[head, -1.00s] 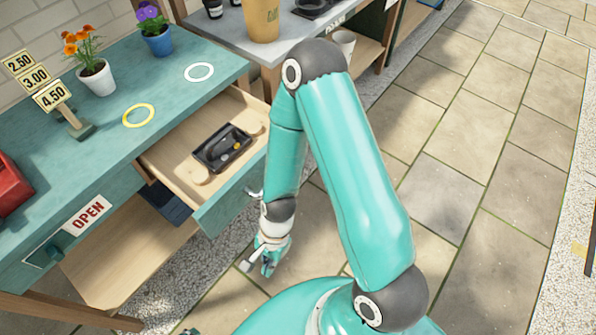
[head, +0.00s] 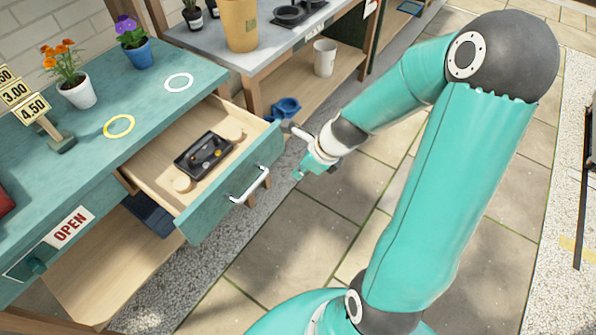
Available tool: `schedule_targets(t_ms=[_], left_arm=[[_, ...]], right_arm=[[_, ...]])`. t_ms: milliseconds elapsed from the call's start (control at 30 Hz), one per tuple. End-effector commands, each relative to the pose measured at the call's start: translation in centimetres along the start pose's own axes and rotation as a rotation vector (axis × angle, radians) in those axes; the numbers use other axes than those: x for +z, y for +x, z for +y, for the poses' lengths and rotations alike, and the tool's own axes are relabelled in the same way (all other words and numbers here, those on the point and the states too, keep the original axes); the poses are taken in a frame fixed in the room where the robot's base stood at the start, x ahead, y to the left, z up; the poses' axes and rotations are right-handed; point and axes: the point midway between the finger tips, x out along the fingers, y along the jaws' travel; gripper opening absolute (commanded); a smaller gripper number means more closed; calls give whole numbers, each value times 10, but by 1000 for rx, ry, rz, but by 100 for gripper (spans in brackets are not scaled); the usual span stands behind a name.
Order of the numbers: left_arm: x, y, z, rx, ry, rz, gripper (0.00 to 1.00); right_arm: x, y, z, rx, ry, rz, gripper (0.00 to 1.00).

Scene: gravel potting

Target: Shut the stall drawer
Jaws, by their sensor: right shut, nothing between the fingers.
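The stall drawer (head: 232,191) stands pulled out from under the green stall counter (head: 150,85). Its front is green with a pale bar handle (head: 250,186). Inside it lie a black tray (head: 204,156) with small items and round wooden pieces (head: 232,132). My right gripper (head: 299,153) is shut and empty, to the right of the drawer front and apart from the handle. My left gripper is not in view.
A potted orange flower (head: 77,90), a purple one (head: 138,55), price signs (head: 32,108) and two rings (head: 119,126) are on the counter. A blue watering can (head: 284,108) and a white cup (head: 324,58) are on the lower shelf behind. Paving to the right is open.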

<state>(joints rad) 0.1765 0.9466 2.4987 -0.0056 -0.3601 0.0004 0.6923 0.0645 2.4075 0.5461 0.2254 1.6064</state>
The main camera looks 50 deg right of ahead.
Motion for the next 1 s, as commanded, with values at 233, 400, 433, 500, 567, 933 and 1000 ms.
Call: schedule_targets(t_ms=[233,400,433,500,567,933,1000], left_arm=[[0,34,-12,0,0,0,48],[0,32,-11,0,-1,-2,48],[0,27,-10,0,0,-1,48],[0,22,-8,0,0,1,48],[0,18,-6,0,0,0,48],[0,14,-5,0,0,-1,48],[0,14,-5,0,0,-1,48]], right_arm=[[-3,56,1,3,-5,0,0],[10,68,1,2,-7,0,0],[15,68,1,3,-6,0,0],[23,71,1,1,-7,0,0],[28,73,1,2,-6,2,0],[39,80,0,-1,-4,1,0],[39,80,0,-1,-4,0,0]])
